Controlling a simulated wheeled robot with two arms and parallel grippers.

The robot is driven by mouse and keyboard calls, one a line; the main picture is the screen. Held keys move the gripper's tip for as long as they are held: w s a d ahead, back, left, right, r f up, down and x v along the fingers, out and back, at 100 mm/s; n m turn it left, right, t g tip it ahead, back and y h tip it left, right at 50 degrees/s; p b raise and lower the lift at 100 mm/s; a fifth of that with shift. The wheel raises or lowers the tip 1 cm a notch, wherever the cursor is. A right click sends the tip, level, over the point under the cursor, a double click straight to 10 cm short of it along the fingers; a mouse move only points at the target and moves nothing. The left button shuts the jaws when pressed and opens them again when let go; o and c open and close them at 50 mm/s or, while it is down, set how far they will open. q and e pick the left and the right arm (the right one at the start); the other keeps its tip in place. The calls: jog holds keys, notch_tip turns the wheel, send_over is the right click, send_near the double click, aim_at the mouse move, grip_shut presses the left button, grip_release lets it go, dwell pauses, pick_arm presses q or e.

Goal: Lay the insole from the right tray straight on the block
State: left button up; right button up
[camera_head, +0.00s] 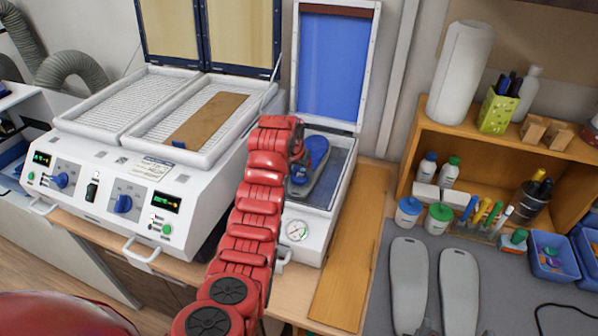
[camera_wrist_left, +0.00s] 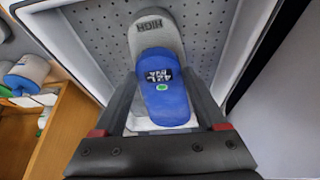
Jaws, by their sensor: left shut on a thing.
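The blue insole (camera_wrist_left: 165,105), with a dark label and a green dot, is between the fingers of my left gripper (camera_wrist_left: 163,85) in the left wrist view. My left gripper is shut on it. It is over the grey block (camera_wrist_left: 158,40), whose end marked HIGH sticks out beyond it. I cannot tell whether the insole touches the block. In the head view the insole (camera_head: 317,149) and block (camera_head: 327,182) are inside the open press (camera_head: 330,222), and my left gripper (camera_head: 299,172) is beside them, partly hidden by my red arm. The right tray (camera_head: 146,138) holds a brown sheet (camera_head: 207,120).
The press lid (camera_head: 331,55) stands open with its blue membrane. A wooden strip (camera_head: 352,255) lies right of the press. Two grey sole shapes (camera_head: 407,285) lie on the grey mat (camera_head: 540,300). A wooden shelf (camera_head: 425,150) with bottles stands behind.

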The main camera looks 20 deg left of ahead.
pick_arm(q)
jog(key=shift+f, duration=0.15)
jog(key=o, duration=1.3)
